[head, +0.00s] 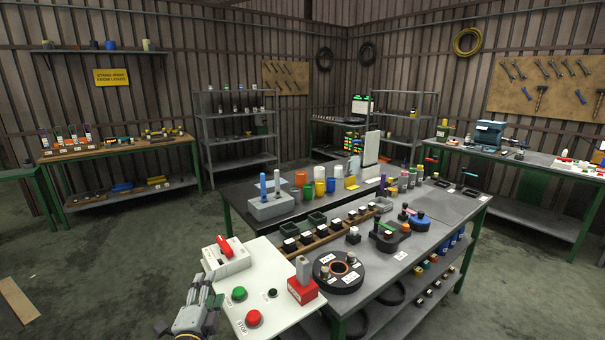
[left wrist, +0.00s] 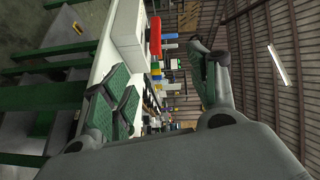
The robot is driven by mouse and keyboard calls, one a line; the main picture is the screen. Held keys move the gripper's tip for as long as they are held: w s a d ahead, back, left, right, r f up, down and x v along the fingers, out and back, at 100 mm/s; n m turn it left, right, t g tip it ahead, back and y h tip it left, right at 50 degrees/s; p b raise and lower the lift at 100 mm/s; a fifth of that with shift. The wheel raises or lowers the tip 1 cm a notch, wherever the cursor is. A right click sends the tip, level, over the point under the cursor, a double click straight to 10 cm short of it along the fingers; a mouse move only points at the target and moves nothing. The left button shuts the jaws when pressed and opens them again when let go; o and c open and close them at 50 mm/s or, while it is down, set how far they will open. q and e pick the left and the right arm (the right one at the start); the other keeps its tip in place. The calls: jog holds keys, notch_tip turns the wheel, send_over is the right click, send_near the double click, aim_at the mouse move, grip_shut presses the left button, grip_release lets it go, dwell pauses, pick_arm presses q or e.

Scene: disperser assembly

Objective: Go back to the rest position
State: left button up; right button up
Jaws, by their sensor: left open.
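My left gripper (head: 206,288) is at the bottom of the head view, beside the left edge of the white control panel (head: 262,318). In the left wrist view my left gripper (left wrist: 165,82) has its two green-padded fingers spread apart, with nothing between them. The panel carries a box with a red switch lever (head: 225,246), a green button (head: 239,293), a small black button and a red STOP button (head: 253,318). The red lever (left wrist: 155,38) also shows in the left wrist view. My right gripper is not in view.
Other benches and a shelf (head: 236,131) stand along the walls. The floor at left is mostly clear.

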pick_arm(q)
jog(key=s+a+f+n+g+y, duration=0.1)
jog(key=s+a+f+n+g, duration=0.1)
jog(key=s+f+n+g, duration=0.85)
jog(key=s+d+f+n+g+h, duration=0.1)
jog(key=s+d+f+g, duration=0.1)
jog(key=s+f, duration=0.35)
jog(key=s+d+f+n+g+h, duration=0.1)
jog(key=s+d+f+n+g, duration=0.1)
jog(key=s, duration=0.6)
notch_tip(320, 180, down, 33)
jog(key=s+a, duration=0.2)
jog(key=s+a+f+g, duration=0.1)
jog(key=s+a+f, duration=0.1)
jog(key=s+f, duration=0.8)
jog(key=s+a+f+m, duration=0.1)
jog(key=s+a+f, duration=0.2)
jog(key=s+f, duration=0.6)
jog(key=s, duration=0.2)
jog(key=shift+s+a+f+g, duration=0.3)
jog(key=shift+a+f+g, duration=0.05)
jog(key=shift+f, duration=0.05)
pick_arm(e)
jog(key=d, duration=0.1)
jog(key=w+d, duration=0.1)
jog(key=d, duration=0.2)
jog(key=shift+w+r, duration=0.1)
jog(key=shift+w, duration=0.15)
